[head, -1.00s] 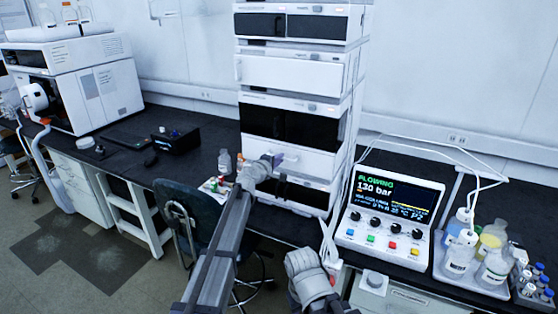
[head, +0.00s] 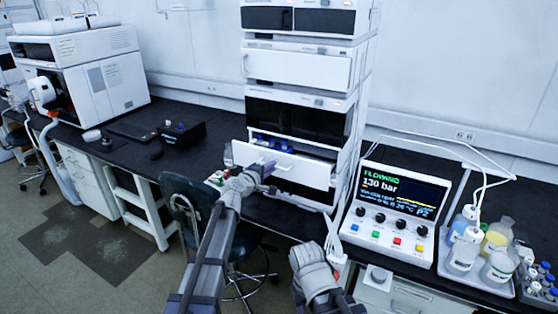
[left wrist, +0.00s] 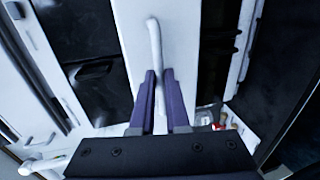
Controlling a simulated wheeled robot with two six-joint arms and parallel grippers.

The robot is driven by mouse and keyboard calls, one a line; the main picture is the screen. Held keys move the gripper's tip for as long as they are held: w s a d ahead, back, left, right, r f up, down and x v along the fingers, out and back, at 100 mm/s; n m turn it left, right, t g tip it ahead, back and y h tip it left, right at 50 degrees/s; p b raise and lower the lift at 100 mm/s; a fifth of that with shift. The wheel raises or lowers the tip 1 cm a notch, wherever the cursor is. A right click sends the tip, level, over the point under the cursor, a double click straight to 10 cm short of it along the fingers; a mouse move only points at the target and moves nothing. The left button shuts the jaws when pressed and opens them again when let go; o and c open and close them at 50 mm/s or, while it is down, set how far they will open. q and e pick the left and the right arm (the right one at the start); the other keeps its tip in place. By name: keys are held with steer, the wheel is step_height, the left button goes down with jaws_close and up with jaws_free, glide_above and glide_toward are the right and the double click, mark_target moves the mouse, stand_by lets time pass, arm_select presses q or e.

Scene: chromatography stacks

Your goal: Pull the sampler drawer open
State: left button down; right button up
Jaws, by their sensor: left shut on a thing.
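The sampler drawer (head: 308,173) has a white front and stands pulled out from the tall white instrument stack (head: 297,94). Blue-topped items show in the gap behind its front. My left gripper (head: 267,168) is at the left part of the drawer front. In the left wrist view, the purple fingers of my left gripper (left wrist: 160,76) are shut on the pale bar handle (left wrist: 153,38) of the drawer. The gripper hides part of the handle in the head view.
A control box (head: 398,213) with a lit screen stands right of the stack, with a tray of bottles (head: 463,259) beyond it. A dark chair (head: 186,205) stands below the bench on the left. The black bench (head: 217,143) has small items near the stack.

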arm_select(q)
steer(key=f+v, duration=0.1)
steer(key=v, duration=0.7)
steer(key=shift+f, duration=0.3)
steer(key=shift+s, duration=0.15)
steer(key=c, duration=0.9)
jaws_free()
steer(key=p+v, duration=0.1)
steer(key=v, duration=0.6)
steer(key=shift+s+a+r+p, duration=0.1)
steer(key=shift+s+a+p, duration=0.1)
steer(key=shift+s+p, duration=0.15)
